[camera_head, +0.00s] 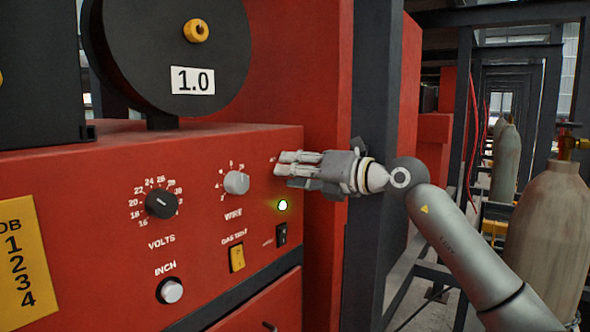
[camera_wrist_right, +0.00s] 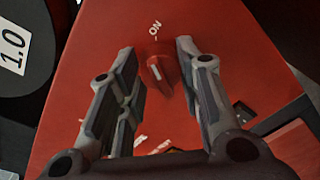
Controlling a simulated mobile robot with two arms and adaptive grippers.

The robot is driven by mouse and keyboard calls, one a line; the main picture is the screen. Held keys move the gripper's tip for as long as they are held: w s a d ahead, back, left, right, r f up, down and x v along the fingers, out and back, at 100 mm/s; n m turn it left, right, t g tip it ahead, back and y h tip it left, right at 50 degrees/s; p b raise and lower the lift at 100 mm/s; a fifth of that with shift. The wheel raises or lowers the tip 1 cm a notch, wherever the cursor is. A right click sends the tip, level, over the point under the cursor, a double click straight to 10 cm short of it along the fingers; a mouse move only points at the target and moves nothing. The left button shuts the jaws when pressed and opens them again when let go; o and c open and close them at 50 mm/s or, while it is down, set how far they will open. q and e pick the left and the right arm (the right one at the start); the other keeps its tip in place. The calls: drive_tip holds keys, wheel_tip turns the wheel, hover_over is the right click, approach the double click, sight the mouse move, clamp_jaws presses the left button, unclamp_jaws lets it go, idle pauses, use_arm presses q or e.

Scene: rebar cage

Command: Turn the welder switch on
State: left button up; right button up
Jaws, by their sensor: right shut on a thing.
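The welder's red front panel (camera_head: 95,225) fills the left of the head view. The welder switch is a red rotary knob with a white pointer line (camera_wrist_right: 160,73), seen in the wrist view just below the printed word ON and its dash. In the head view my right gripper (camera_head: 284,164) hides the knob, its fingers against the panel's upper right. A small green lamp (camera_head: 283,205) glows below the gripper. My left gripper is not in view.
The panel also carries the volts knob (camera_head: 161,204), wire knob (camera_head: 236,183), yellow gas test switch (camera_head: 237,258), black rocker switch (camera_head: 281,235) and inch button (camera_head: 171,291). A black wire spool (camera_head: 170,45) sits on top. A gas cylinder (camera_head: 550,235) stands at right.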

drive_tip(key=shift+m, duration=1.4)
drive_tip(key=o, duration=1)
drive_tip(key=shift+o, duration=0.2)
drive_tip(key=shift+d, duration=0.1)
drive_tip(key=v, duration=1.2)
drive_tip(key=shift+w, duration=0.15)
